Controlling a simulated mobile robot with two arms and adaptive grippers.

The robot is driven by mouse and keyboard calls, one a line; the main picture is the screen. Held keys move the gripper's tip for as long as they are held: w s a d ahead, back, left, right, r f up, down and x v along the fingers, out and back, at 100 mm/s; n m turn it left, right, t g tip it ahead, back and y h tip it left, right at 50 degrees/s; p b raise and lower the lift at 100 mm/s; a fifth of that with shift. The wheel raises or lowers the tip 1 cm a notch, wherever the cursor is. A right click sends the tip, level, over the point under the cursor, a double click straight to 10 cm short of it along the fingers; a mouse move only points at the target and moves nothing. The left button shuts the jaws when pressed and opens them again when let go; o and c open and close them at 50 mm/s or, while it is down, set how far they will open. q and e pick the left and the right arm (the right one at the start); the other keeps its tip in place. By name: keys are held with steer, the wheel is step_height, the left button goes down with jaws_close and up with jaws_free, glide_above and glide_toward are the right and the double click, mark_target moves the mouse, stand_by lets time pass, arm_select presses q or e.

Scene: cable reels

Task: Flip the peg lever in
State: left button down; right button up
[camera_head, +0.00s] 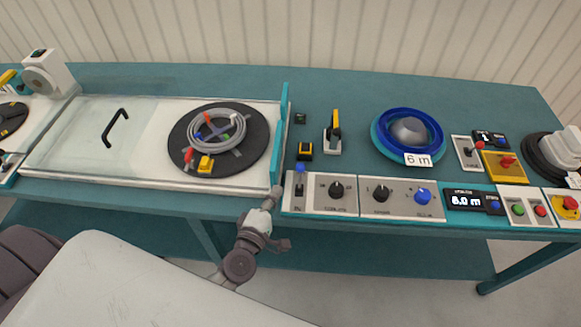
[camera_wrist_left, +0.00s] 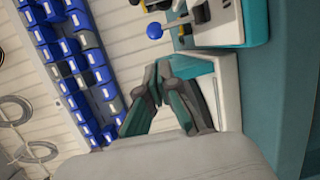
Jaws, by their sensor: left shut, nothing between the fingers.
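A black disc (camera_head: 258,150) bears a grey cable coil (camera_head: 199,129). Small red, blue and yellow fittings show on the disc, and a red-topped one (camera_head: 189,157) stands at its front left. I cannot tell which part is the peg lever. A blue-knobbed lever (camera_head: 300,168) stands upright on the front panel; a blue knob also shows in the left wrist view (camera_wrist_left: 154,31). My left gripper (camera_head: 274,190) is shut and empty at the bench's front edge, left of this knob. Its closed fingers also show in the left wrist view (camera_wrist_left: 158,78). My right gripper is not in view.
A teal upright plate (camera_head: 284,120) stands right of the disc. A clear cover with a black handle (camera_head: 115,127) lies left. A yellow-black lever (camera_head: 335,125), a blue reel (camera_head: 376,151) and control panels (camera_head: 360,205) are right. Blue bins (camera_wrist_left: 75,66) line a wall.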

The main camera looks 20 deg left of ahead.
mark_target(300, 177)
arm_select(q)
steer(key=shift+w, duration=0.1)
steer(key=w, duration=0.6)
steer(key=w+f+p, duration=0.1)
steer(key=w, duration=0.2)
steer(key=shift+w, duration=0.4)
